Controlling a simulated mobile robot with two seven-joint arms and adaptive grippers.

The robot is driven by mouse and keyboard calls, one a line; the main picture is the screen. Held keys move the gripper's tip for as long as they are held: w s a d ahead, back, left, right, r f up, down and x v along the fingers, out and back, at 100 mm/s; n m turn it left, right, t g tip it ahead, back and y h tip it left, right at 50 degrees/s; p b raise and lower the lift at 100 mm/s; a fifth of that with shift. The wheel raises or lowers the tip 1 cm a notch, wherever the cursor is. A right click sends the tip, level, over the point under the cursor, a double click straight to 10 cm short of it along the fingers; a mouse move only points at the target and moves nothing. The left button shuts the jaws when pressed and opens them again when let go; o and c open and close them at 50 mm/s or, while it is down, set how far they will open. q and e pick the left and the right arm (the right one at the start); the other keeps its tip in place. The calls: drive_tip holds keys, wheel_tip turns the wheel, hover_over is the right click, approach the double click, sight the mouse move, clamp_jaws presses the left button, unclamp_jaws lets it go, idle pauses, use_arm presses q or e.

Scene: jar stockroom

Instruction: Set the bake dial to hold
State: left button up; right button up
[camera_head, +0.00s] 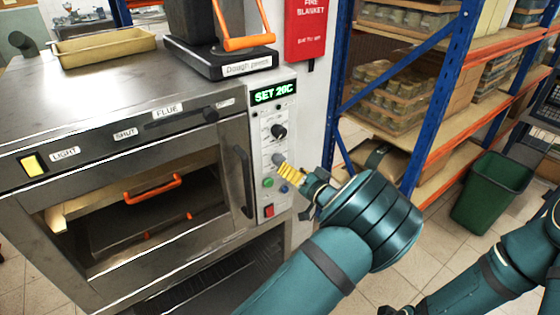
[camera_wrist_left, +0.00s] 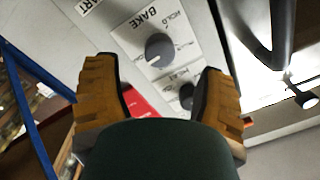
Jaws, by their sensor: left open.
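The bake dial (camera_wrist_left: 158,48) is a round grey knob on a pale plate in the left wrist view, with printed BAKE and HOLD labels that appear upside down. It lies ahead of and between my left gripper's (camera_wrist_left: 155,95) spread fingers, apart from both. I cannot tell surely which mark the dial points to. In the head view the dial (camera_head: 277,159) shows just beyond the yellow fingertips of my left gripper (camera_head: 290,173), at the oven's control panel (camera_head: 257,150). The left gripper is open and empty. My right gripper (camera_head: 394,311) barely shows at the bottom edge.
A black knob (camera_head: 278,131) sits above the dial, under a display (camera_head: 273,93) reading SET 20C. Green (camera_head: 267,182) and blue (camera_head: 284,188) buttons and a red switch (camera_head: 268,210) lie below. The oven door handle (camera_head: 243,181) is left; a blue-framed rack (camera_head: 435,110) stands right.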

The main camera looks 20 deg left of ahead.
sight(280, 162)
use_arm(q)
drive_tip(key=x, duration=0.6)
clamp_jaws()
